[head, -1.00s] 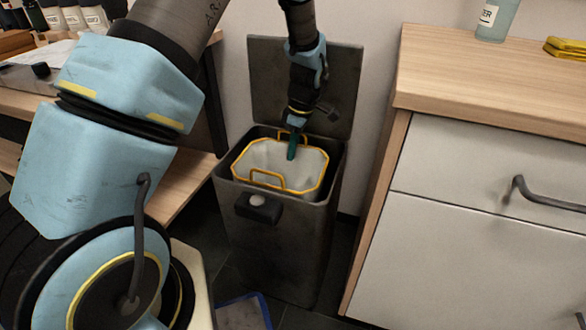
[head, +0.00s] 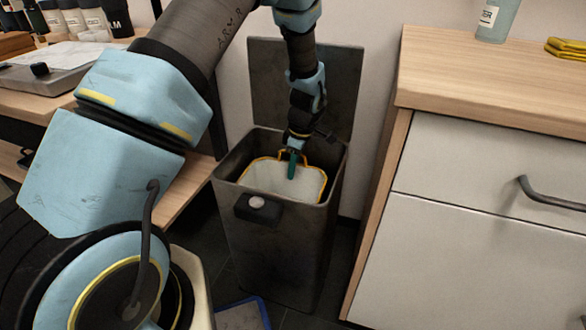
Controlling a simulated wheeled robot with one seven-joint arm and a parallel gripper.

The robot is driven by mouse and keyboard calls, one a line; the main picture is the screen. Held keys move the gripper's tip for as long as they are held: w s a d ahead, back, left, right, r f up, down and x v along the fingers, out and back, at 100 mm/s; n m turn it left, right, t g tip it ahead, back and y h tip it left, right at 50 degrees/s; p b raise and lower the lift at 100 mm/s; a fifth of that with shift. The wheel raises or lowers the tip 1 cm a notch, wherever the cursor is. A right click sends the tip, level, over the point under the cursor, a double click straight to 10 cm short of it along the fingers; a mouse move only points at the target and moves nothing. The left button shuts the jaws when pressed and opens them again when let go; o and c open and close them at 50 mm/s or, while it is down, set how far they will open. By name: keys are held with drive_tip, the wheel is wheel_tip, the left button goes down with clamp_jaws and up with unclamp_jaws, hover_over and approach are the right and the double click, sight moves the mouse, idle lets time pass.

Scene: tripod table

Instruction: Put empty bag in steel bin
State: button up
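The steel bin (head: 270,235) stands on the floor with its lid (head: 335,85) raised against the wall. The empty bag (head: 262,175), pale with a yellow rim and handles, is inside the bin's mouth. Its far rim shows, while its near rim and lower part are hidden behind the bin's front wall. My gripper (head: 291,165) points down into the bin at the bag's far side, by the far handle. Its teal fingers overlap the bag in the picture. The fingers are too small to tell whether they are closed on the handle.
A wooden-topped cabinet (head: 480,75) with drawers stands close on the right. A wooden bench (head: 110,85) with jars and a grey device is on the left. A blue-edged object (head: 243,313) lies on the floor in front of the bin.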

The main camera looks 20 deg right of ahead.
drive_tip(key=shift+o, duration=1.3)
drive_tip(key=shift+r, duration=0.1)
drive_tip(key=r, duration=0.4)
drive_tip(key=d+r+p, duration=0.1)
drive_tip(key=r, duration=0.3)
drive_tip(key=r+p, duration=0.1)
drive_tip(key=r, duration=0.3)
drive_tip(key=shift+s+d, duration=0.35)
drive_tip(key=shift+s, duration=0.05)
drive_tip(key=a+r+m+h, duration=0.1)
drive_tip(key=a+r+m, duration=0.15)
drive_tip(key=a, duration=0.55)
drive_tip(key=a+r+m, duration=0.2)
drive_tip(key=a+r, duration=0.2)
drive_tip(key=a, duration=0.4)
drive_tip(key=s+a+r+m, duration=0.1)
drive_tip(key=s+a+m, duration=0.2)
drive_tip(key=a, duration=0.5)
drive_tip(key=s+a+r+m, duration=0.2)
drive_tip(key=s+a+m, duration=0.1)
drive_tip(key=s+a, duration=0.2)
drive_tip(key=a, duration=0.2)
drive_tip(key=shift+s+a+m+t+h, duration=0.2)
drive_tip(key=shift+a+m+t+h, duration=0.15)
drive_tip(key=shift+a+t+h, duration=0.05)
